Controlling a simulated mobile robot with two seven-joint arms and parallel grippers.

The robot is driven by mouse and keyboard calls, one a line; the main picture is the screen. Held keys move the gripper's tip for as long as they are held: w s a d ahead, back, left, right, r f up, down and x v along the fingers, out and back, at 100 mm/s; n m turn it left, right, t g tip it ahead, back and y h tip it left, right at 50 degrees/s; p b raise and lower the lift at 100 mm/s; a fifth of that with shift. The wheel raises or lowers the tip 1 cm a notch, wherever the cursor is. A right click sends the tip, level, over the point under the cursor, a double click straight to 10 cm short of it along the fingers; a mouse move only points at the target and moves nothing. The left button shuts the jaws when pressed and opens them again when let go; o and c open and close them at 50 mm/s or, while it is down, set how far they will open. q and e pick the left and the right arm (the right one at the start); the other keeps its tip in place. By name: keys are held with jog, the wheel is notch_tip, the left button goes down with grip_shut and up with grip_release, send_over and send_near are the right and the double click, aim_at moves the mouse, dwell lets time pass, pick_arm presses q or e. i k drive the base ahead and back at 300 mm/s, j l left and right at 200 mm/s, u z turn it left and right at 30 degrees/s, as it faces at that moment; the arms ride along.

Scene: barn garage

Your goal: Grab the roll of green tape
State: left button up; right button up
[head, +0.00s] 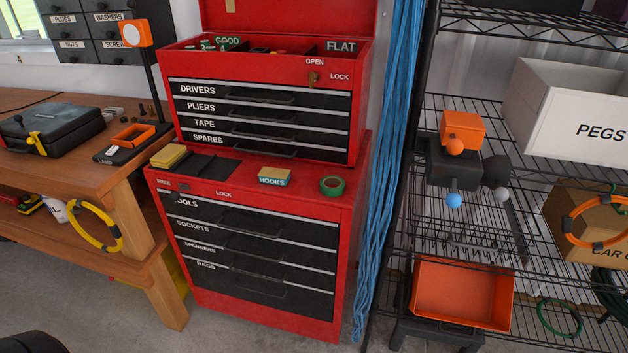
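The roll of green tape (332,186) lies flat on the red top of the lower tool chest (300,200), near its right end. It is a green ring with a dark centre. Nothing covers it. A small box labelled HOOKS (274,177) stands to its left, apart from it. Neither of my grippers shows in the head view.
The upper red tool chest (364,100) rises behind the tape. Blue cords (386,150) hang to the right, beside a wire shelf with an orange bin (462,293). A yellow pad (169,156) and dark cloth lie left. A wooden workbench (130,185) stands farther left.

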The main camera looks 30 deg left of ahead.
aim_at(331, 192)
jog(key=j, duration=0.65)
jog(key=i+j+u, duration=0.15)
jog(key=j, duration=0.45)
jog(key=i+j, duration=0.1)
jog(key=j, duration=0.5)
jog(key=u, duration=0.05)
